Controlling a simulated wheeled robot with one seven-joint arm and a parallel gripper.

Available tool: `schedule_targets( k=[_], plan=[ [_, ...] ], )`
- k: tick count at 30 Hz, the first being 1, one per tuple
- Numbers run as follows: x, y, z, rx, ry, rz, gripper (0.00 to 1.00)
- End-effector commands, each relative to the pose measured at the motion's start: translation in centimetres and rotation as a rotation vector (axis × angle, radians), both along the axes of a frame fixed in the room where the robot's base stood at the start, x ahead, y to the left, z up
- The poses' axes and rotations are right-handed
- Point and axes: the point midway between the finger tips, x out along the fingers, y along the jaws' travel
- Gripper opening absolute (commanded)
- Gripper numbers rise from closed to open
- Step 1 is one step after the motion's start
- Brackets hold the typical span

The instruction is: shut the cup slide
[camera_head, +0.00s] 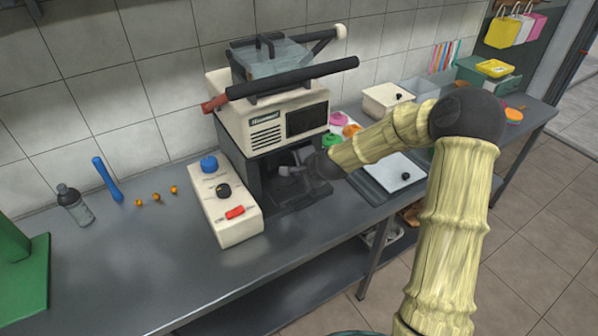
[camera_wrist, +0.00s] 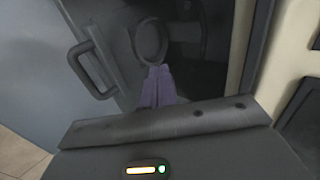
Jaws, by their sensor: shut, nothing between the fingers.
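The press (camera_head: 270,120) is a cream and black machine on the metal counter. The cup slide (camera_head: 303,197) is a dark tray low in its front bay, partly hidden by my arm. In the wrist view the slide (camera_wrist: 118,55) shows a looped handle (camera_wrist: 88,72) at the left and a round ring (camera_wrist: 150,42). How far the slide sticks out is hard to tell. My gripper (camera_wrist: 160,75) is shut and empty, its purple fingertips in front of the ring and right of the handle. I cannot tell whether they touch the slide.
A cream control box (camera_head: 226,203) with blue and black knobs and a red switch stands left of the bay. A bottle (camera_head: 74,204) and blue tool (camera_head: 107,180) are far left.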

Motion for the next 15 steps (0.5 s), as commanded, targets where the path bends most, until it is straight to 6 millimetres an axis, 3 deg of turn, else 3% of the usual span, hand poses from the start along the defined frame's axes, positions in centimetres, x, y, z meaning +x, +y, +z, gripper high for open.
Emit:
schedule_targets(
  k=[15],
  plan=[
    [-1.2,0.1,0.3,-0.044,0.005,0.045,0.00]
  ],
)
